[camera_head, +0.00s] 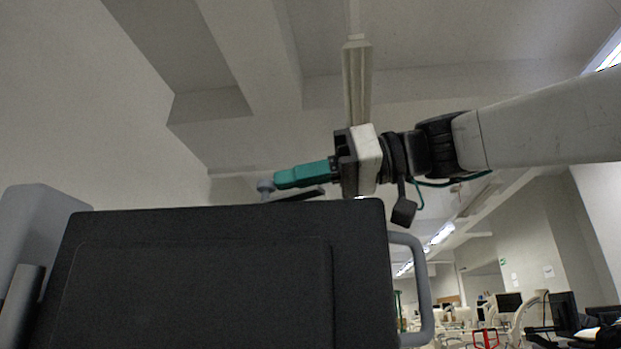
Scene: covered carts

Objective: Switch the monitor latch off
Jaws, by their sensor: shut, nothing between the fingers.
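A large dark panel (200,275), which looks like the monitor or its cover, fills the lower left of the head view. A small grey-blue knob (265,187) shows just above its top edge and may be the latch; its setting cannot be told. My gripper (278,181), with a teal finger pointing left, is above the panel's top edge. It is shut and empty. Its tip is right beside the knob; I cannot tell whether they touch. A dark strip lies under the teal finger, partly hidden by the panel.
A grey handle (424,290) stands out from the panel's right side. A grey rounded part (38,230) is at its left. Desks, screens and a red frame (486,338) are far off at lower right. The space above the gripper is clear up to the ceiling.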

